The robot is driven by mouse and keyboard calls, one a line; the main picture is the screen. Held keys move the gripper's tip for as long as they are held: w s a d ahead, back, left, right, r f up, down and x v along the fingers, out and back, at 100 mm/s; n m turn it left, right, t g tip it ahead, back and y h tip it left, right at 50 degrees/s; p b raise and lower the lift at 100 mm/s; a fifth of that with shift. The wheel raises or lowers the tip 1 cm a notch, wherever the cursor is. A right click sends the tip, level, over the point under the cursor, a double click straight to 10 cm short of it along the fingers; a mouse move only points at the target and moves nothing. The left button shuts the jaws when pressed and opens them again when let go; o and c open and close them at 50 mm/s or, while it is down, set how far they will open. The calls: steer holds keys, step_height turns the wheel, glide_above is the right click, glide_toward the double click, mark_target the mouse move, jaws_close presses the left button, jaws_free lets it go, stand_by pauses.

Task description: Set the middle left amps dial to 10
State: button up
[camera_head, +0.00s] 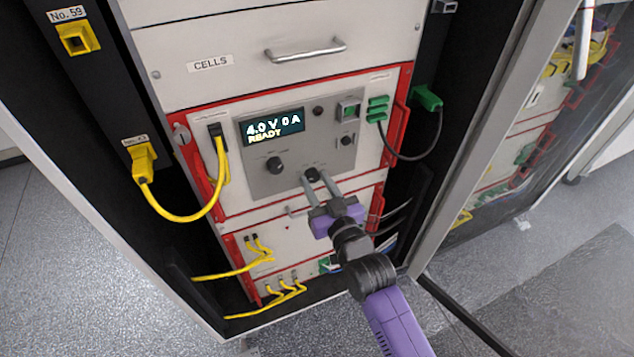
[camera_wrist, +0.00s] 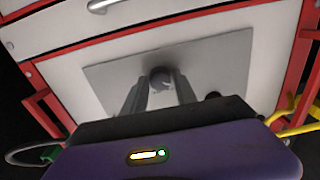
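The cycler's grey control panel (camera_head: 297,150) has a lit display (camera_head: 272,127) reading 4.0 V 0 A READY. Two dark dials sit low on it: a left dial (camera_head: 275,163) and a right dial (camera_head: 311,174). Their labels are too small to read, so I cannot tell which is the amps dial. My gripper (camera_head: 316,174) is at the right dial, its two fingers apart. In the wrist view this dial (camera_wrist: 160,77) shows between the fingertips (camera_wrist: 161,84); contact is unclear. The other dial (camera_wrist: 212,96) is partly hidden behind my gripper there.
Yellow cables (camera_head: 222,185) hang left of the panel; a green plug with a dark cable (camera_head: 427,98) is at right. Red handles (camera_head: 400,117) flank the unit. A CELLS drawer with a metal handle (camera_head: 305,50) is above. An open cabinet door (camera_head: 480,130) stands at right.

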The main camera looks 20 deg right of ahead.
jaws_close()
steer(key=shift+m, duration=0.3)
steer(key=m+p, duration=0.1)
steer(key=m, duration=0.2)
steer(key=shift+r+p, duration=0.1)
steer(key=shift+p, duration=0.2)
steer(key=shift+m+p, duration=0.45)
steer(key=shift+m, duration=1.55)
steer(key=o, duration=0.5)
jaws_free()
